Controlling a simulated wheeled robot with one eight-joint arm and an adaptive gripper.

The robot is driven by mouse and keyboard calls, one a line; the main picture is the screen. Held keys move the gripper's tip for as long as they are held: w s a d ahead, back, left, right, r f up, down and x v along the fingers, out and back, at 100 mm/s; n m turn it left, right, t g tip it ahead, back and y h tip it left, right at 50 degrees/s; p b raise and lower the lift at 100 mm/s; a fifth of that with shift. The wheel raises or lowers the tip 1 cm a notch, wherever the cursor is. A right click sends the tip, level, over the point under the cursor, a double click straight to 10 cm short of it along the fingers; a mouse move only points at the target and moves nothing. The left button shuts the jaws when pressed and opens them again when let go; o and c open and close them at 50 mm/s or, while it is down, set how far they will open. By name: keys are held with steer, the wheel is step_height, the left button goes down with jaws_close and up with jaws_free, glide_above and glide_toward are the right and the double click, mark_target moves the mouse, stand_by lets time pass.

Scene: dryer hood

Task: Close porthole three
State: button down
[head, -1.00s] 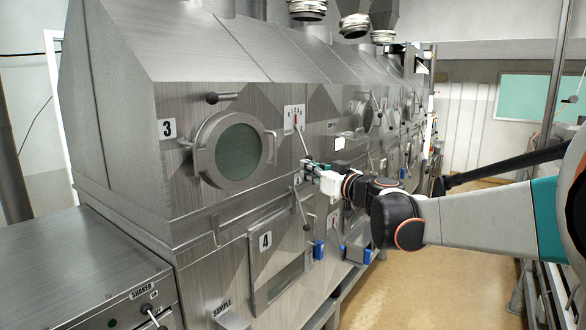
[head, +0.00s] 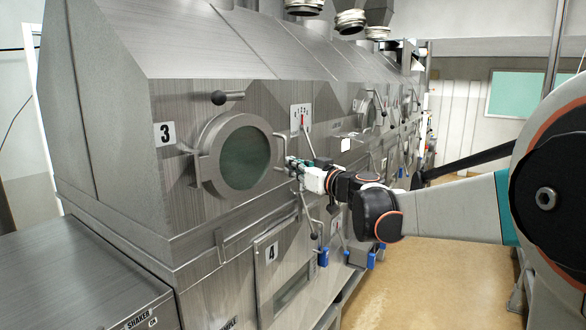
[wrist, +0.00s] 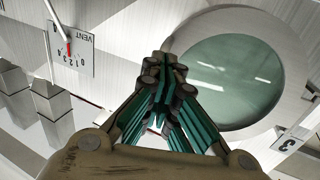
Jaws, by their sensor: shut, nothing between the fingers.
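Porthole three (head: 244,157) is a round metal ring with dark green glass on the upper front of the dryer hood, beside a "3" label (head: 165,134). Its lid lies against or close to the hood; I cannot tell if a gap remains. A small handle (head: 279,135) sticks out at its right rim. My gripper (head: 290,163) is shut and empty, at the porthole's right edge, just below that handle. I cannot tell if it touches. In the wrist view the closed fingers (wrist: 165,66) overlap the near edge of the porthole glass (wrist: 228,80).
A knobbed lever (head: 228,98) stands out above the porthole. A vent lever and scale (head: 301,117) are to its right. Hatch four (head: 288,265) and another lever (head: 307,214) are below. A metal cabinet (head: 70,270) stands at lower left. The floor (head: 430,275) to the right is clear.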

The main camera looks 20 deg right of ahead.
steer(key=shift+b+x, duration=0.5)
steer(key=shift+x, duration=1.65)
steer(key=shift+s+d, duration=0.1)
